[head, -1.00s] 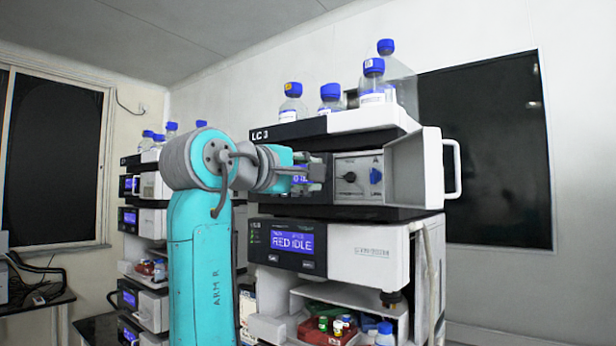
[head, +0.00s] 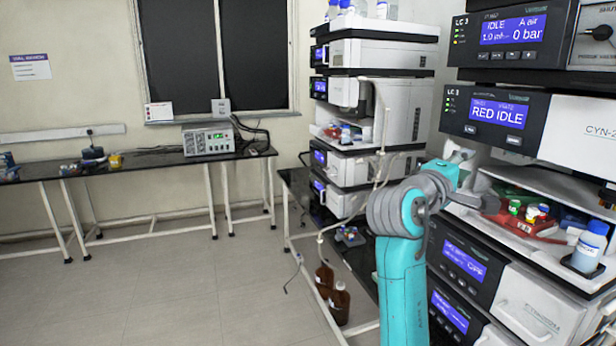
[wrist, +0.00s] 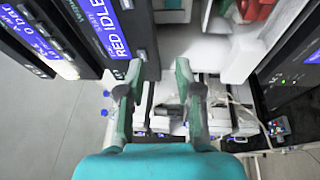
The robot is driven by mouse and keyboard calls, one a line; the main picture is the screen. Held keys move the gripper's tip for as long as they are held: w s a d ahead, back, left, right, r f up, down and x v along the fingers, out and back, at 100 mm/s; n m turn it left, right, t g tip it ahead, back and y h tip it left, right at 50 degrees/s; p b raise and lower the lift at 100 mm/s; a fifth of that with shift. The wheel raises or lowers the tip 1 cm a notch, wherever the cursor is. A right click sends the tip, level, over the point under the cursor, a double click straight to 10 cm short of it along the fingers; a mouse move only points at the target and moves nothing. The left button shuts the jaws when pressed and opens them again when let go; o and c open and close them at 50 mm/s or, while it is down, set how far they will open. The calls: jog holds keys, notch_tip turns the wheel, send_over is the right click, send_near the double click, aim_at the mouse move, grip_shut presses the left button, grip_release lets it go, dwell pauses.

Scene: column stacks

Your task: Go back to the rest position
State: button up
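My gripper (head: 488,203) is at the end of my teal arm, in front of the near LC 3 column stack (head: 568,132). It is level with the open shelf below the RED IDLE module. In the wrist view, the two fingers of my gripper (wrist: 158,85) stand well apart with nothing between them. In the head view, the gripper overlaps the shelf's red tray (head: 520,224), and I cannot tell whether they touch.
A blue-capped bottle (head: 590,246) and small vials (head: 530,211) stand on the shelf. A second stack (head: 375,50) rises behind my arm. A black bench (head: 150,160) lines the far wall. Brown bottles (head: 339,303) stand low down. The floor at left is clear.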

jog(key=s+a+f+n+t+y, duration=0.1)
jog(key=s+a+f+y, duration=0.15)
jog(key=f, duration=0.85)
jog(key=s+a+f+n+t+y, duration=0.1)
jog(key=s+f+t+y, duration=0.15)
jog(key=f, duration=0.85)
jog(key=s+a+f+n+t+y, duration=0.1)
jog(key=s+a+f+y, duration=0.15)
jog(key=f, duration=0.85)
jog(key=s+a+f+y, duration=0.2)
jog(key=s+f+y, duration=0.1)
jog(key=s+f, duration=0.6)
jog(key=s+a+f+m+y, duration=0.2)
jog(key=s+f, duration=0.2)
jog(key=s, duration=0.5)
jog(key=s+a+f+m+y, duration=0.15)
jog(key=s+f, duration=0.25)
jog(key=s, duration=0.6)
jog(key=s+r+m+g, duration=0.1)
jog(key=s+r+m, duration=0.1)
jog(key=s, duration=0.8)
jog(key=s+r+m+y, duration=0.1)
jog(key=s+r+m, duration=0.2)
jog(key=s, duration=0.8)
jog(key=shift+a+r+m+g, duration=0.2)
jog(key=shift+m+g, duration=0.15)
jog(key=shift+m, duration=0.7)
jog(key=shift+s, duration=0.1)
